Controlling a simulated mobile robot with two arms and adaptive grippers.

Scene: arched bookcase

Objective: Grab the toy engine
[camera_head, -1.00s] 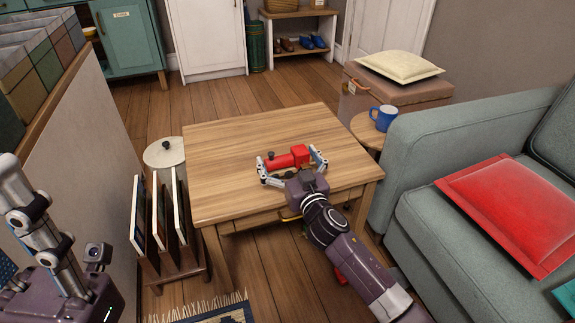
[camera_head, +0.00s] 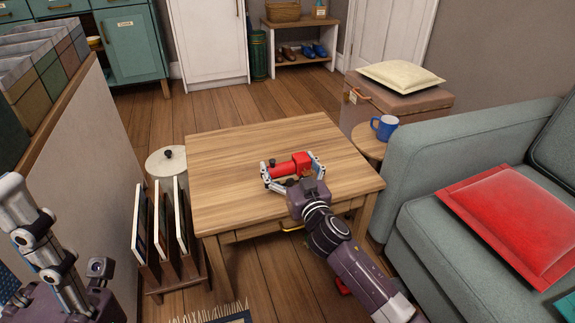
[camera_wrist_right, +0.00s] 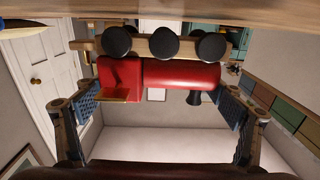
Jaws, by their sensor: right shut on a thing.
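The toy engine (camera_head: 289,167) is red with dark wheels and sits at the right part of the wooden table (camera_head: 235,155). My right gripper (camera_head: 293,172) is shut on it, with one finger at each end. In the right wrist view the engine (camera_wrist_right: 180,74) appears upside down between the blue finger pads, its wheels near the tabletop (camera_wrist_right: 180,10). I cannot tell whether the wheels touch the table.
A rack of upright boards (camera_head: 165,240) and a lidded pot (camera_head: 167,162) stand left of the table. A sofa (camera_head: 425,150) with a red cushion (camera_head: 515,215) and a blue mug (camera_head: 383,127) on a side table are at the right. The left part of the tabletop is clear.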

